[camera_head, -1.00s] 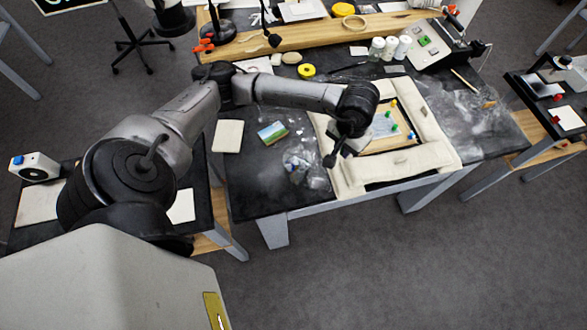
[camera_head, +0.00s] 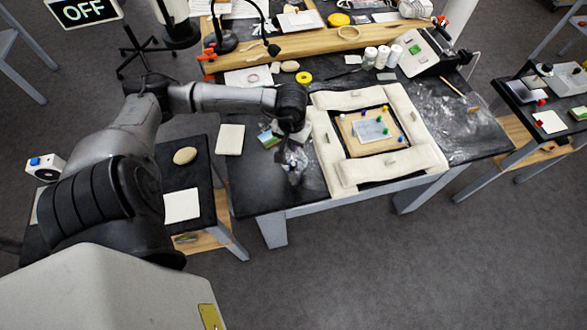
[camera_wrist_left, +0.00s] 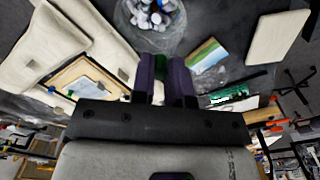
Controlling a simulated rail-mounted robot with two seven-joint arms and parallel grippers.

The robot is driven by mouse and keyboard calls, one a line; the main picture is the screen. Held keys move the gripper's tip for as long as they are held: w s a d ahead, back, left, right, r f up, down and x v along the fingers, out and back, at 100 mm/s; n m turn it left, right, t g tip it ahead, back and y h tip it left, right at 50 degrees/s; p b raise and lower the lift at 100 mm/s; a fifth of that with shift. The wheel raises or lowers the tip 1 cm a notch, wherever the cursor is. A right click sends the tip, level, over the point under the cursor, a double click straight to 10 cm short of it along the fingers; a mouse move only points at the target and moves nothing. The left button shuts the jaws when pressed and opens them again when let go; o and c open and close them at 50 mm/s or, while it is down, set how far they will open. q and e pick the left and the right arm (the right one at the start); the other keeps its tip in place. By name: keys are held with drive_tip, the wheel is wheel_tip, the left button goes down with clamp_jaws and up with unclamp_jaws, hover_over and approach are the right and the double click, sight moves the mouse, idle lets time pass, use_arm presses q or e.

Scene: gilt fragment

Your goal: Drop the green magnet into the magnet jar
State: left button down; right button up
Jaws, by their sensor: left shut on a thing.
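The magnet jar (camera_head: 293,166) is a clear vessel near the front left of the dark table. It also shows at the top of the left wrist view (camera_wrist_left: 151,14), with several grey, white and blue pieces inside. My left gripper (camera_head: 288,146) is above and close to the jar in the head view. In the left wrist view its two purplish fingers (camera_wrist_left: 165,78) are nearly together and point towards the jar. A bit of green (camera_wrist_left: 161,66) shows between them; this is the held green magnet, mostly hidden by the fingers. My right gripper is in neither view.
A cream padded frame (camera_head: 332,172) around a board with colored pins lies right of the jar. A small landscape picture (camera_head: 267,137) and a cream pad (camera_head: 230,139) lie to the left. A yellow tape roll (camera_head: 304,77) and white bottles (camera_head: 382,57) stand further back.

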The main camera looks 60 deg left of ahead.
use_arm(q)
drive_tip(key=shift+f+b, duration=0.65)
drive_tip(key=shift+f, duration=1.45)
drive_tip(key=c, duration=1)
unclamp_jaws()
drive_tip(key=shift+c, duration=0.2)
wheel_tip(320, 180, up, 14)
drive_tip(key=shift+b, duration=0.3)
drive_tip(key=shift+f, duration=0.1)
